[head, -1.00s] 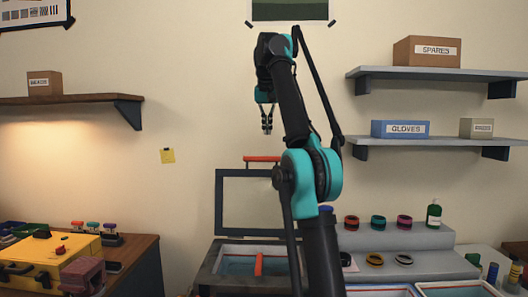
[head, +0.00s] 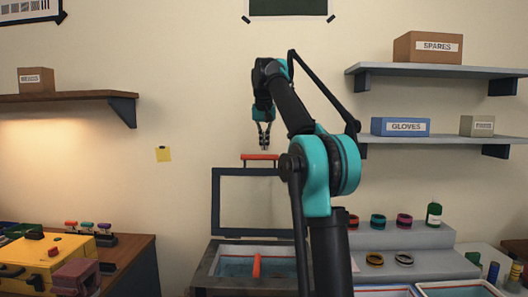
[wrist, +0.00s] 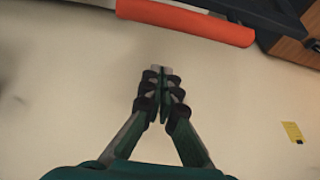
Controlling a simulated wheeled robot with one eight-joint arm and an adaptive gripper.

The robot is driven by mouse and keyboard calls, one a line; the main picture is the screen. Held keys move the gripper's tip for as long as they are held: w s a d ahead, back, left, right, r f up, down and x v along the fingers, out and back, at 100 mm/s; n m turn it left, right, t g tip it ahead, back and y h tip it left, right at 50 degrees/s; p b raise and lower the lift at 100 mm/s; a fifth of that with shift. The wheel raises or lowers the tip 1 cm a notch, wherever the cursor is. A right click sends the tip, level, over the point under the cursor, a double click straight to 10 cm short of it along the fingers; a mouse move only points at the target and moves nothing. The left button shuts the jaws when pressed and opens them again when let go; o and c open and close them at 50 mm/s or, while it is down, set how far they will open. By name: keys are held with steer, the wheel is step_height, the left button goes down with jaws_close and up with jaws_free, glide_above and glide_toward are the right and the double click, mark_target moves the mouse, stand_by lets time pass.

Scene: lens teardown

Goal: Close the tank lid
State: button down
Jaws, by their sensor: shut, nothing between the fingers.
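The tank (head: 207,270) stands on the bench in front of me, with an orange upright piece (head: 256,265) inside it. Its lid (head: 216,205) is a dark frame with a pale panel, standing upright and open at the back. An orange handle bar (head: 260,157) runs along the lid's top edge; it also shows large in the wrist view (wrist: 185,20). My gripper (head: 264,149) is shut and empty, pointing down just above the handle in the head view. In the wrist view my fingertips (wrist: 161,69) are apart from the handle. My arm hides the tank's right side.
Shelves with boxes (head: 428,47) are on the right wall, and a wooden shelf (head: 70,97) is at left. A yellow case (head: 45,262) sits on the left bench. A stepped grey stand (head: 425,239) with several rings is right of the tank. The wall space around the gripper is clear.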

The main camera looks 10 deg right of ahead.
steer(key=shift+s+a+f, duration=0.15)
steer(key=shift+s+f, duration=0.4)
steer(key=shift+s, duration=0.25)
steer(key=shift+s+a+f, duration=0.15)
steer(key=shift+s+f, duration=0.35)
steer(key=shift+s, duration=0.3)
steer(key=shift+s+a, duration=0.1)
